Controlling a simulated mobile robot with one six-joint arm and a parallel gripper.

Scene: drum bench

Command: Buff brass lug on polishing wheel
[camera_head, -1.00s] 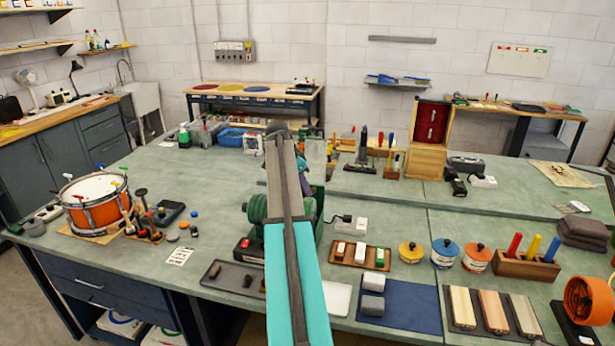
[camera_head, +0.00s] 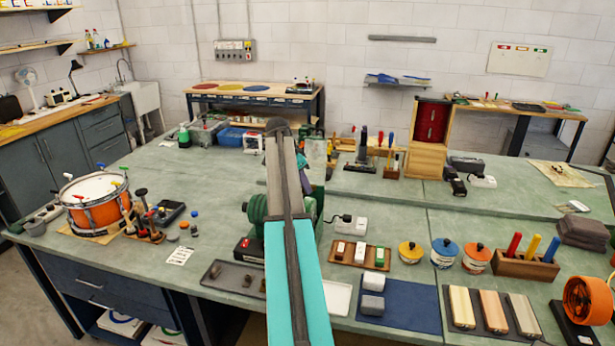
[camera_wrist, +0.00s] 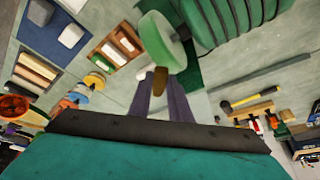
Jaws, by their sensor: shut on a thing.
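The brass lug (camera_wrist: 161,82) shows as a small brown-gold piece between the tips of my gripper (camera_wrist: 161,92) in the wrist view. My gripper is shut on it. The lug overlaps the lower edge of the pale polishing wheel (camera_wrist: 158,40) in that view; I cannot tell whether they touch. The wheel is joined to a ribbed green motor (camera_wrist: 225,22). In the head view, the green machine (camera_head: 256,208) stands on the bench, partly behind my arm. My arm hides the gripper and the held lug there.
A dark tray (camera_head: 222,270) with small dark pieces lies at the front edge. A wooden tray of bars (camera_head: 340,259), a blue mat (camera_head: 412,308) and several round tins (camera_head: 411,251) sit right of my arm. An orange drum (camera_head: 97,210) stands left.

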